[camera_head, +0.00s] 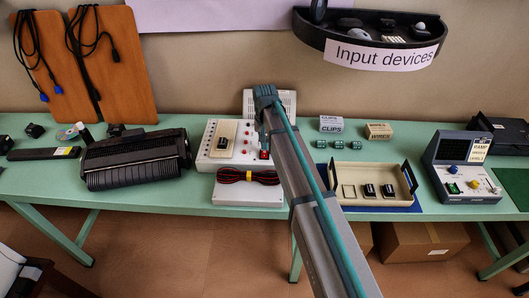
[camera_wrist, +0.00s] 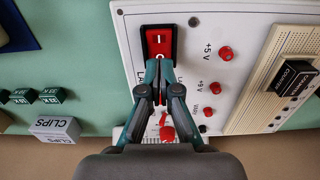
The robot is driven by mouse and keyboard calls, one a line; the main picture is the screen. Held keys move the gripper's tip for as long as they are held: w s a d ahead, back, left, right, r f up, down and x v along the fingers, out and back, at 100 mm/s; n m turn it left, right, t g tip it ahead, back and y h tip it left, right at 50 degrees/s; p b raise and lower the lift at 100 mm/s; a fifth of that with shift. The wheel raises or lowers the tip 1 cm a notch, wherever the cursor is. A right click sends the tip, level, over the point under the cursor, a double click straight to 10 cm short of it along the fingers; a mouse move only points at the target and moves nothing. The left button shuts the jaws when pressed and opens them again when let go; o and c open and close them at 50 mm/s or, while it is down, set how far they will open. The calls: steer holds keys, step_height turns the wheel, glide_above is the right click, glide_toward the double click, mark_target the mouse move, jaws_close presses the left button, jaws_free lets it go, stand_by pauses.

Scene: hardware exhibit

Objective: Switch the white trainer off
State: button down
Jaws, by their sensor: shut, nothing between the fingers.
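The white trainer (camera_head: 207,157) stands on the green bench in the head view, mostly left of my arm. Its white panel (camera_wrist: 230,25) fills the upper middle of the wrist view. The red rocker switch (camera_wrist: 158,42) sits in a black frame, with "I" at its upper end and "O" at its lower end in the wrist view. My gripper (camera_wrist: 160,68) is shut and empty, with its fingertips over the "O" end. I cannot tell whether they touch. In the head view the switch (camera_head: 264,155) shows in part beside my arm.
Red knobs (camera_wrist: 225,53) and a breadboard (camera_wrist: 270,75) lie right of the switch in the wrist view. Red and black leads (camera_head: 248,177) lie in front of the trainer. A black printer-like machine (camera_head: 135,160) stands left. A tray (camera_head: 350,200) and an oscilloscope-like unit (camera_head: 462,170) stand right.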

mark_target(264, 151)
steer(key=shift+r+p, duration=1.25)
steer(key=shift+r, duration=1.2)
